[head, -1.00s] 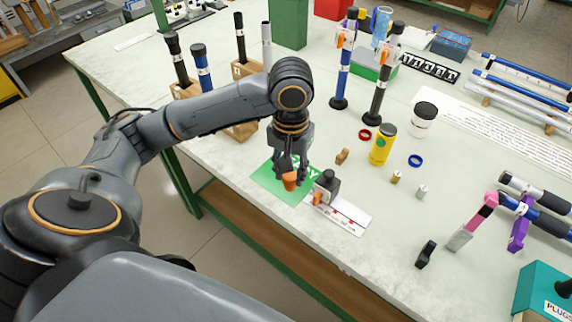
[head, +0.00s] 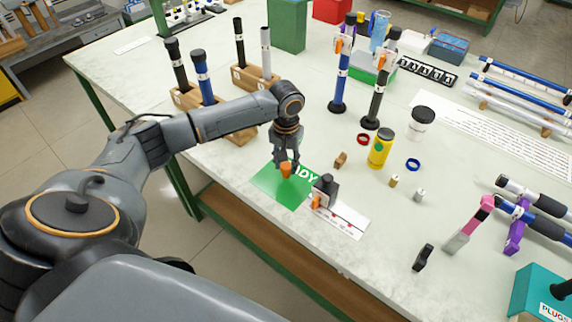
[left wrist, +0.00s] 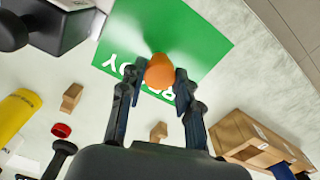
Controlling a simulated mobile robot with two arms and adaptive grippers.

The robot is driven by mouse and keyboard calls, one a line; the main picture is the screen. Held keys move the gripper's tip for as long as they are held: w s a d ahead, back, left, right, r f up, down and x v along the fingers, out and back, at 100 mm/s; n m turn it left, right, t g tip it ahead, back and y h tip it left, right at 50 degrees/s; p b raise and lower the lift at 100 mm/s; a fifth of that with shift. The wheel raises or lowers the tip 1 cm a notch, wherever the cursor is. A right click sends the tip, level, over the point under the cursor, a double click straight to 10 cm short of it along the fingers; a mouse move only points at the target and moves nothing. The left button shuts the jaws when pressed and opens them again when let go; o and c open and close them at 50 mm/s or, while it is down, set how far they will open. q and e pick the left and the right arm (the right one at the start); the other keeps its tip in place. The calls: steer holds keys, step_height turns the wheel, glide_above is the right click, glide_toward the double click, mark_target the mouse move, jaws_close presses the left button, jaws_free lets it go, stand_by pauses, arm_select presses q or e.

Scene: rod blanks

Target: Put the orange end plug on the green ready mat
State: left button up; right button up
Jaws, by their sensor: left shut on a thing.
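My left gripper (head: 285,163) is shut on the orange end plug (head: 286,171), which sits between its fingertips. In the left wrist view the plug (left wrist: 159,71) shows at the tips of the two dark fingers, in front of the green ready mat (left wrist: 190,30). In the head view the mat (head: 272,188) lies flat on the table below the gripper, its white lettering partly covered by the plug and fingers. The plug appears above the mat; whether it touches the mat is hard to tell. My right gripper is not in view.
A black and orange device (head: 324,190) stands on a white card (head: 346,221) beside the mat. A small brown block (head: 341,160) and a yellow can (head: 381,148) are to the right. A wooden rod holder (head: 236,131) stands behind.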

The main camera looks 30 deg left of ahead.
mark_target(286, 166)
arm_select(q)
steer(key=shift+f, duration=0.7)
steer(key=shift+f, duration=0.1)
steer(key=o, duration=0.8)
step_height(286, 166, up, 12)
steer(key=shift+r+b, duration=0.15)
steer(key=shift+b, duration=0.25)
